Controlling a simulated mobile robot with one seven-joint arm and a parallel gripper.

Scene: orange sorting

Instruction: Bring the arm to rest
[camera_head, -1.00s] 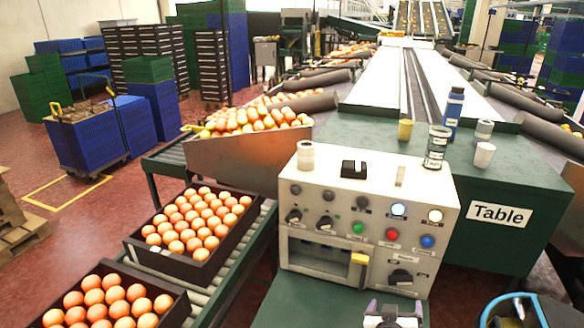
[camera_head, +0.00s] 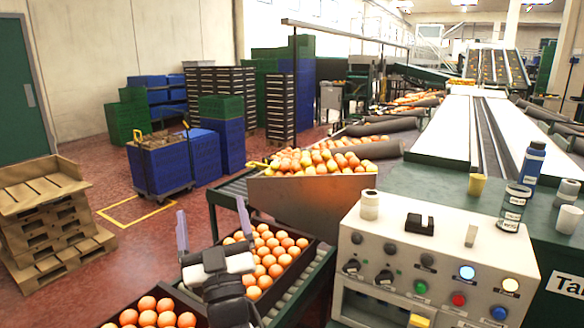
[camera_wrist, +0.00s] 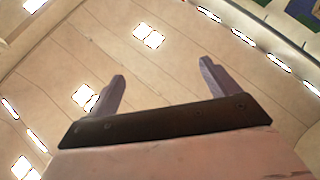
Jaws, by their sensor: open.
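My gripper (camera_head: 214,232) shows at the lower left of the middle in the head view, raised in front of a black crate of oranges (camera_head: 313,250). Its two grey fingers point up and stand wide apart, with nothing between them. In the wrist view my gripper (camera_wrist: 162,90) is also open and empty, and it faces the ceiling and its lights. My arm hides part of the crate's left side.
A control panel (camera_head: 395,262) with buttons and knobs stands at the lower right. An orange-filled chute (camera_head: 300,190) lies behind the crates. A second crate (camera_head: 197,308) of oranges is at the bottom. Wooden pallets (camera_head: 60,232) stand at left on red floor.

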